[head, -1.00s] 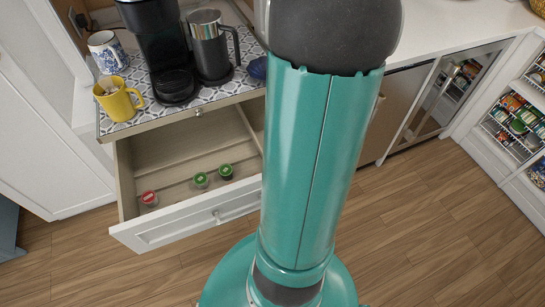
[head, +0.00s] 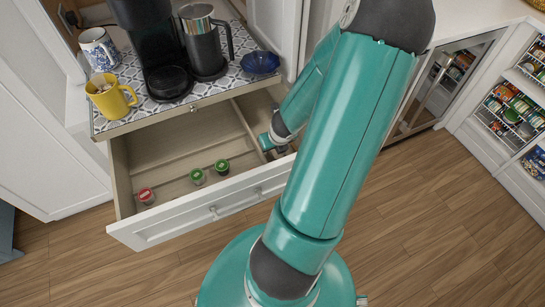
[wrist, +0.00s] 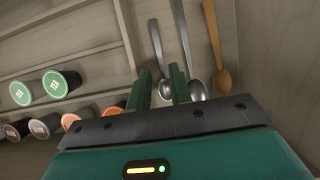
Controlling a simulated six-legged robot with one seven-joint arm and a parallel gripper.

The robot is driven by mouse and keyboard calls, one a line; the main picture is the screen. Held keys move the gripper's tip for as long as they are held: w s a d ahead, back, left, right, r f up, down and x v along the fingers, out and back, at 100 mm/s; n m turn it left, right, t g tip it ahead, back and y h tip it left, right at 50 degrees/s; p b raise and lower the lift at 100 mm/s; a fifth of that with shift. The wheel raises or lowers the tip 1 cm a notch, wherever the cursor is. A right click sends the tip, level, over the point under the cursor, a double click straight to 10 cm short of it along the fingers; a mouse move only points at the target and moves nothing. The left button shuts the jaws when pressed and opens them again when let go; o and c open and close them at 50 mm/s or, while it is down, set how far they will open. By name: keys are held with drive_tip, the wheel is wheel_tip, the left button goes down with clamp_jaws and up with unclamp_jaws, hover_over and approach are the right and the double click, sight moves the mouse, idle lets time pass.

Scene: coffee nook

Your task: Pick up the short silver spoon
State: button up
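The short silver spoon (wrist: 156,48) lies in the drawer's right compartment in the wrist view, its handle pointing away and its bowl toward me. My gripper (wrist: 160,84) is open, and the bowl shows between its two green fingertips. I cannot tell how far above the spoon the fingers are. A longer silver spoon (wrist: 186,38) lies just right of it, its bowl beside the right finger. In the head view my gripper (head: 268,144) reaches into the right part of the open drawer, and the spoons are hidden there.
A wooden spoon (wrist: 217,45) lies farther right near the drawer wall. A divider (wrist: 125,35) runs left of the spoons. Several coffee pods (wrist: 48,87) sit in the left compartment. The open drawer (head: 212,207) is below a counter with a yellow mug (head: 108,100).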

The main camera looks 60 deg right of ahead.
sight(270, 152)
drive_tip(key=shift+x, duration=2.75)
drive_tip(key=shift+w, duration=0.15)
clamp_jaws()
